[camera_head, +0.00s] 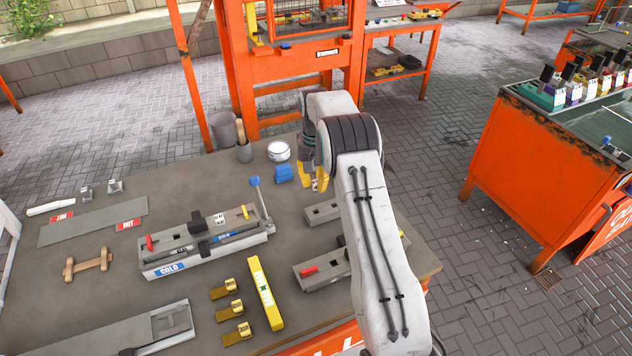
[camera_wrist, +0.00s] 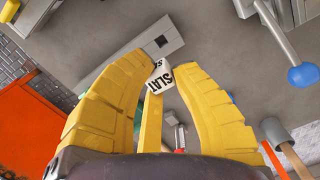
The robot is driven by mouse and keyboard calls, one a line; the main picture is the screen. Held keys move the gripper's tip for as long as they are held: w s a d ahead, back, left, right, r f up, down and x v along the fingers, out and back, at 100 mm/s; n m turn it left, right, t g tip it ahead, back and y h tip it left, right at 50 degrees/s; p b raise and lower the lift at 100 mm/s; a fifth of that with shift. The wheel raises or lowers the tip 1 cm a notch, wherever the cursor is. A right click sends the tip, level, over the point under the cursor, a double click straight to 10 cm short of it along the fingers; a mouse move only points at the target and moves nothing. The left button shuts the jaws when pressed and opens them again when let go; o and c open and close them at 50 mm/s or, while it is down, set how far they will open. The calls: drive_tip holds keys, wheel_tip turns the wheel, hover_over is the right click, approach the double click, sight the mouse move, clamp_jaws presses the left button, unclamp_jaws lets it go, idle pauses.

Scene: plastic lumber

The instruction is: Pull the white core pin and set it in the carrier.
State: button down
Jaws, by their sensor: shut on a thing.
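My gripper (camera_head: 318,184) is above the bench, behind the slotted grey blocks. In the wrist view its yellow fingers (camera_wrist: 160,88) are closed around a white piece lettered SLAT (camera_wrist: 161,77), above the bench; a narrow yellow part lies below it. I cannot tell whether this is the white core pin; the fingers hide much of it. A loose white rod (camera_head: 50,207) lies at the left of the bench. A long grey mould marked COLD (camera_head: 207,246) has a blue-ball lever (camera_head: 255,182). I cannot identify the carrier for certain.
One slotted grey block (camera_head: 322,212) is near my gripper; another with a red handle (camera_head: 316,275) is in front. A blue block (camera_head: 284,173), white tin (camera_head: 278,151) and grey cup (camera_head: 243,152) stand behind. A yellow level (camera_head: 264,293) lies near the front.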

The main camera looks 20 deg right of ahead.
sight(316, 192)
drive_tip(key=shift+f+b, duration=2.25)
drive_tip(key=shift+f, duration=1.15)
drive_tip(key=shift+f+b, duration=1.2)
drive_tip(key=shift+f, duration=0.5)
idle(0.3)
drive_tip(key=c, duration=0.5)
unclamp_jaws()
drive_tip(key=shift+c, duration=0.2)
drive_tip(key=shift+r, duration=0.1)
drive_tip(key=shift+r+p, duration=2.4)
drive_tip(key=shift+r, duration=1.1)
